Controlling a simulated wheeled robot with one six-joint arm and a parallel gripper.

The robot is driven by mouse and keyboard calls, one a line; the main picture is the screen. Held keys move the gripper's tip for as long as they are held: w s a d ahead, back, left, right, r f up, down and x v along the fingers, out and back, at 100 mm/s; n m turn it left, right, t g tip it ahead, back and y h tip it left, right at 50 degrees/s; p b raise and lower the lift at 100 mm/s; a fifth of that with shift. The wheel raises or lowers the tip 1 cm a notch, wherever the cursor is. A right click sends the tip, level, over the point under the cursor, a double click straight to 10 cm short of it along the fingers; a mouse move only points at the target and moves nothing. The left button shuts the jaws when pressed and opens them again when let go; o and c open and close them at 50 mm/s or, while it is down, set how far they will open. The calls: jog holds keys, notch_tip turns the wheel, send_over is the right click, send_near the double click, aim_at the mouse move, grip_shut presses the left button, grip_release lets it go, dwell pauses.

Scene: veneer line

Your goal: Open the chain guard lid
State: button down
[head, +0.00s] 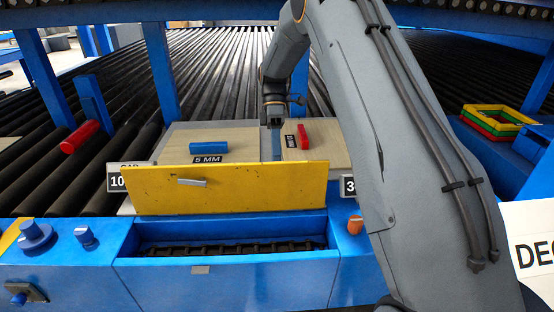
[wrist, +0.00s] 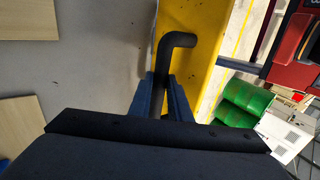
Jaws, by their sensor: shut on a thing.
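The yellow chain guard lid (head: 240,190) stands steeply raised behind a blue trough (head: 150,271), with its broad yellow face toward the head camera. A dark chain (head: 235,249) shows in the open trough below it. A small grey metal piece (head: 192,182) sits on that face. In the wrist view, a black bent bar handle (wrist: 180,40) is at the yellow lid (wrist: 205,50). My gripper (wrist: 160,92) is shut on this handle. In the head view my gripper (head: 276,145) comes down behind the lid's top edge, and its fingertips are hidden there.
Wooden boards (head: 235,137) with a blue block (head: 209,148) and a red block (head: 303,136) lie just behind the lid. Rollers (head: 215,80) fill the background. An orange knob (head: 355,224) is right of the trough, and blue knobs (head: 36,235) are left.

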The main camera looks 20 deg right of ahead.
jog(key=shift+s+f, duration=0.15)
jog(key=shift+f, duration=0.15)
jog(key=c, duration=1.6)
grip_release()
jog(key=shift+c, duration=0.2)
jog(key=shift+r, duration=0.2)
jog(key=a+b+v, duration=0.1)
jog(key=b+v, duration=0.1)
jog(key=v, duration=0.5)
jog(key=shift+w+d+r+b, duration=0.25)
jog(key=shift+w+d+b, duration=0.1)
jog(key=shift+d, duration=0.1)
